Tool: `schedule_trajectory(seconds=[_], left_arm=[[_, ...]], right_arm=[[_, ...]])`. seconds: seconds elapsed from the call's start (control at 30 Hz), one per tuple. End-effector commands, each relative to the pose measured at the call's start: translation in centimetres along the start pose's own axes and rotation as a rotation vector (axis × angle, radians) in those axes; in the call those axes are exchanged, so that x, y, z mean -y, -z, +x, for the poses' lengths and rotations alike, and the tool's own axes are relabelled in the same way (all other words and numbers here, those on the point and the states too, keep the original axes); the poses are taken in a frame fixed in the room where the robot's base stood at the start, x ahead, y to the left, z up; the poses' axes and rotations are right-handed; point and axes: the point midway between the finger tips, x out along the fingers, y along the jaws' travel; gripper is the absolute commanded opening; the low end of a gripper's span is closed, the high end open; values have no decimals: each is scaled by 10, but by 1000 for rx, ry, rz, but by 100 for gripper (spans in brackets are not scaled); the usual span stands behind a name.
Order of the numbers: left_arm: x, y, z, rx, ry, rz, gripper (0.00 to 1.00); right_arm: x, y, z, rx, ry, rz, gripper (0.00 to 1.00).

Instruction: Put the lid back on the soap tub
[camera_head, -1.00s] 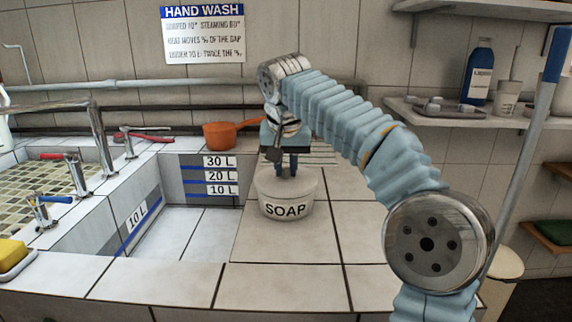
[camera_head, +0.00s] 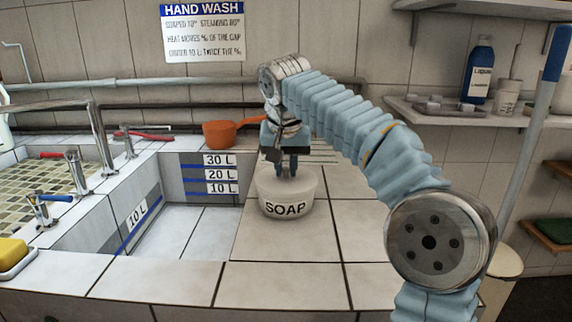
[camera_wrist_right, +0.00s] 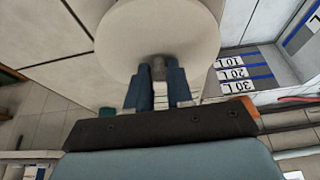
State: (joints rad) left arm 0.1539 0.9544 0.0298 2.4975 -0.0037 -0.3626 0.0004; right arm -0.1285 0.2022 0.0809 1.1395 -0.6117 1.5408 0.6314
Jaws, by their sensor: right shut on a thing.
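The white soap tub (camera_head: 286,210), marked SOAP, stands upright on the tiled counter right of the basin. My right gripper (camera_head: 288,173) points down right over its top. In the right wrist view the pale round lid (camera_wrist_right: 158,35) lies under my right gripper (camera_wrist_right: 158,74), whose two blue fingers are shut on the lid's small grey knob (camera_wrist_right: 158,66). The lid is at the tub's mouth, roughly centred over it. I cannot tell whether it is fully seated on the rim. My left gripper is not in view.
The tiled basin (camera_head: 190,225) with litre marks lies left of the tub. An orange pan (camera_head: 219,134) sits behind. Taps (camera_head: 75,172) and a yellow sponge (camera_head: 12,251) are at left. A shelf with a blue bottle (camera_head: 478,72) is at right. The counter front is clear.

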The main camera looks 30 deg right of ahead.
Motion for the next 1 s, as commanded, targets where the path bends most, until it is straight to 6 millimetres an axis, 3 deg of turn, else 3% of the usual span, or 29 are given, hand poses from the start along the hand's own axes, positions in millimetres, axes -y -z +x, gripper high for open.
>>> schedule_trajectory(seconds=[0.43,0.47,0.63,0.87,1.0], left_arm=[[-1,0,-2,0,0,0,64],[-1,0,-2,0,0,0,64],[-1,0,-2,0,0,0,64],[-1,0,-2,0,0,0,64],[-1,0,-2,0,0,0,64]], right_arm=[[0,0,0,0,0,0,0],[0,0,0,0,0,0,23],[0,0,0,0,0,0,49],[0,0,0,0,0,0,52],[0,0,0,0,0,0,74]])
